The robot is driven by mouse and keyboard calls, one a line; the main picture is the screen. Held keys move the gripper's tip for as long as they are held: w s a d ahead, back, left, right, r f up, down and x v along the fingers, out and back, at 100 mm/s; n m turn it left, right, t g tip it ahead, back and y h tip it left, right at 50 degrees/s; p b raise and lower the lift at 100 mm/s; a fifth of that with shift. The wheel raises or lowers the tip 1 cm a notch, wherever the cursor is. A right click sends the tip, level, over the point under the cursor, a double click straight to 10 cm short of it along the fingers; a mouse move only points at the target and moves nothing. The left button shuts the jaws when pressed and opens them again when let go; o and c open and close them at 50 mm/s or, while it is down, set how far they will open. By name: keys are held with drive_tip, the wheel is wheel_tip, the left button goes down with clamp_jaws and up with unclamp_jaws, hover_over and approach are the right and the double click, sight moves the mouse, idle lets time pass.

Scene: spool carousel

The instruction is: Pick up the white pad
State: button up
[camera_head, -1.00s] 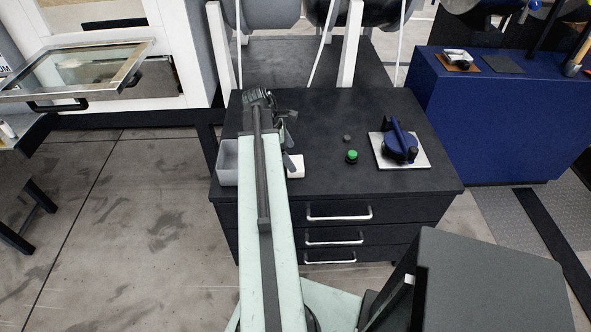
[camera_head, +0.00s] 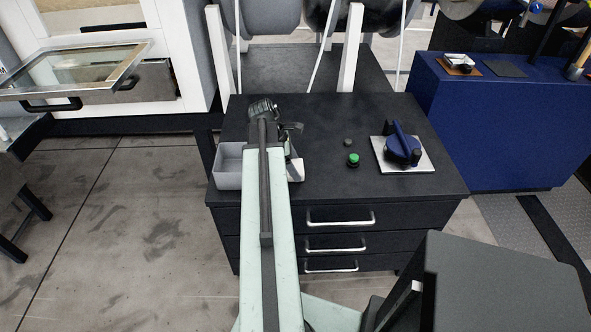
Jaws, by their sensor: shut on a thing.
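The white pad (camera_head: 297,172) shows just right of my arm, over the front left part of the black cabinet top. My arm and gripper hide part of it. My gripper (camera_head: 292,155) is directly at the pad, pointing down, and is shut on it. The fingertips are small and dark, so their exact hold on the pad is hard to see. I cannot tell whether the pad touches the cabinet top.
A grey open bin (camera_head: 229,180) stands left of my arm on the black cabinet (camera_head: 330,175). A green button (camera_head: 353,159), a small dark knob (camera_head: 347,142) and a blue device (camera_head: 403,146) on a white plate (camera_head: 421,163) are to the right. The cabinet top between is clear.

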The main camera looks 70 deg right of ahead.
wheel_tip(320, 180, up, 10)
drive_tip(key=p, duration=1)
